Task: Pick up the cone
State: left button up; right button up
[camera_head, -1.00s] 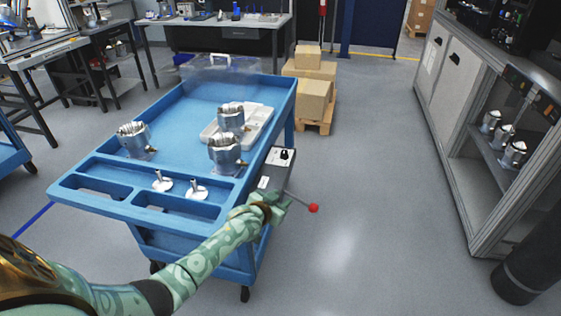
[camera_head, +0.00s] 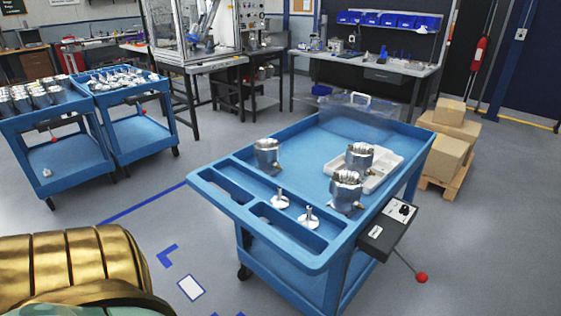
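Two small silver cone-shaped parts with flared bases and upright stems stand at the near edge of the blue cart's top. One cone (camera_head: 281,201) is on the left and the other cone (camera_head: 308,218) is slightly nearer and to the right. They stand apart, on the ridge beside the cart's front compartments. I cannot tell which one the task means. Neither of my grippers is in view. Only a gold and green part of my own arm shows at the lower left, away from the cart.
The blue cart (camera_head: 213,181) also holds several machined housings, one being the left housing (camera_head: 267,154), and a white tray (camera_head: 384,182). A control box (camera_head: 388,228) with a red-knobbed lever juts from its right side. Boxes (camera_head: 449,158) stand behind it. More carts are at left.

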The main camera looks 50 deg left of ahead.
aim_at(310, 220)
jog(key=i+j+u, duration=0.2)
jog(key=u, duration=0.2)
jog(key=i+j+u, duration=0.25)
jog(key=u, duration=0.2)
jog(key=i+j+u, duration=0.1)
jog(key=i+u, duration=0.3)
jog(key=i, duration=0.3)
